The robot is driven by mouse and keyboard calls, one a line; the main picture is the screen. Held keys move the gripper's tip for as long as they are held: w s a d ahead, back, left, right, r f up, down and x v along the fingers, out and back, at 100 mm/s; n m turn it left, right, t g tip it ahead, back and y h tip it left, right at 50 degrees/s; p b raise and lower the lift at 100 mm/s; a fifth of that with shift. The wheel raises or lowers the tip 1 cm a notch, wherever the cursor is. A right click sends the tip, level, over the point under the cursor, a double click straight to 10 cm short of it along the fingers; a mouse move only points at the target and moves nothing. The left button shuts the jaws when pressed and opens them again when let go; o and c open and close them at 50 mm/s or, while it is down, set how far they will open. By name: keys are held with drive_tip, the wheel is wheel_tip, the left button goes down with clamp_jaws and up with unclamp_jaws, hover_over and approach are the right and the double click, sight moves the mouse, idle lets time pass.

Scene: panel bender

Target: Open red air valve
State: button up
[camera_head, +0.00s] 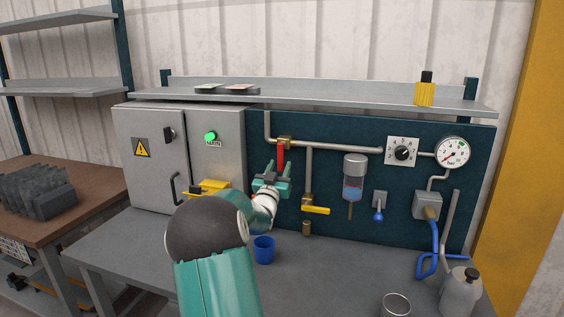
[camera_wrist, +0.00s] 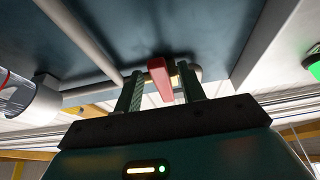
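The red air valve handle (camera_head: 281,155) hangs straight down from a brass fitting (camera_head: 285,141) on the grey pipe of the dark teal panel. My gripper (camera_head: 273,176) is in front of the panel at the handle's lower end. In the wrist view the red handle (camera_wrist: 158,76) stands between the two fingers of my gripper (camera_wrist: 161,82). The fingers are apart, with gaps visible beside the handle. I cannot tell whether either finger touches it.
A grey cabinet (camera_head: 150,170) with a green lamp (camera_head: 210,136) stands to the left. A yellow-handled valve (camera_head: 316,210) is lower right of my gripper. A blue cup (camera_head: 264,249) stands on the bench below. A shelf (camera_head: 330,98) overhangs the panel.

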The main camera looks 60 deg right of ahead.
sight(280, 166)
drive_tip(key=shift+x, duration=1.8)
drive_tip(key=shift+c, duration=0.2)
clamp_jaws()
